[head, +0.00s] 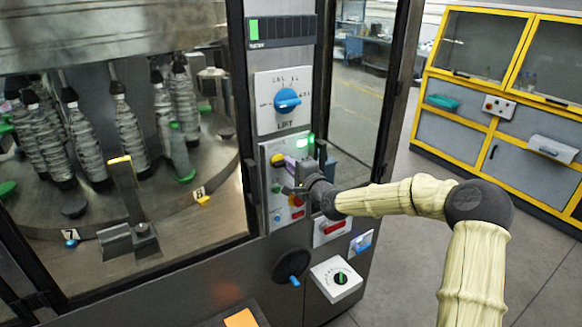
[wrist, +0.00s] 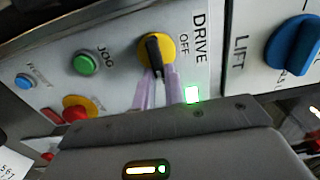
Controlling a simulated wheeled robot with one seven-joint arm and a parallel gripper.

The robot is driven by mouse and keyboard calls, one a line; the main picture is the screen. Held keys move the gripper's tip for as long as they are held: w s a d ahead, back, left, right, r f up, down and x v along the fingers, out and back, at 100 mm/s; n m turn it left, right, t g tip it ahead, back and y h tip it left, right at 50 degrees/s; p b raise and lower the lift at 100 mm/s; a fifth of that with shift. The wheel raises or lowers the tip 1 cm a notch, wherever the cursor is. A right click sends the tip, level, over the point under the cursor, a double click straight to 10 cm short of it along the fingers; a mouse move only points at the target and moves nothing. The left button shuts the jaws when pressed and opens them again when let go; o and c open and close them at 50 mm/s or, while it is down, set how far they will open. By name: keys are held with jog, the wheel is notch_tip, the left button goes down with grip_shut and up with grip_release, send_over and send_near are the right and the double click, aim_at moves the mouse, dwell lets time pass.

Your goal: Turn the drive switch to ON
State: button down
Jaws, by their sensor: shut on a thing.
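The drive switch is a black knob (wrist: 154,52) on a yellow disc, beside the words DRIVE and OFF in the wrist view. In the head view its yellow disc (head: 277,159) shows at the upper left of the button panel. My gripper (wrist: 157,80) has its pale purple fingers shut on the black knob, one on each side. In the head view my gripper (head: 286,166) reaches the panel from the right. The knob lies nearly upright in the wrist picture, and the OFF mark is to its right. No ON mark can be seen; the fingers and gripper body cover part of the panel.
A lit green lamp (wrist: 191,94) sits close to the fingers. The panel also has a green JOG button (wrist: 86,63), a blue button (wrist: 25,80) and a red button on yellow (wrist: 76,109). The blue LIFT knob (head: 287,100) is above. Clear floor lies right.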

jog(key=c, duration=1.5)
grip_release()
jog(key=shift+d+f, duration=0.1)
jog(key=shift+o, duration=0.2)
jog(key=b+v, duration=0.4)
jog(key=v, duration=1.3)
jog(key=shift+s+d, duration=0.1)
jog(key=shift+s, duration=0.05)
